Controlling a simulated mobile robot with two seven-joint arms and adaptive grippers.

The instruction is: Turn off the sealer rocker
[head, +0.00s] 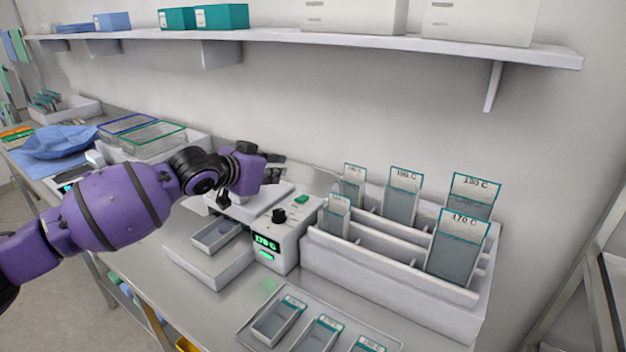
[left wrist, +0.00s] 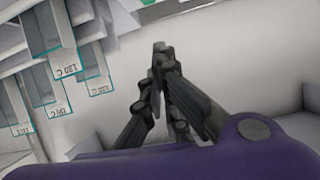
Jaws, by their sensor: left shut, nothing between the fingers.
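The sealer (head: 285,240) is a white box on the bench. Its front has a green lit display reading 170 C and a lit green strip below. A black knob (head: 279,215) and a small green rocker (head: 301,199) sit on its top; I cannot tell which way the rocker is tilted. My left gripper (head: 276,167) is behind and above the sealer, apart from the rocker, partly hidden by its purple wrist. In the left wrist view its dark fingers (left wrist: 160,48) are closed together with nothing between them. My right gripper is not in view.
A white rack (head: 385,263) with several labelled pouches stands right of the sealer. A tray (head: 257,331) with pouches lies in front. A shelf (head: 350,43) with boxes hangs above. Wire baskets (head: 153,139) and blue cloth (head: 58,142) are at left.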

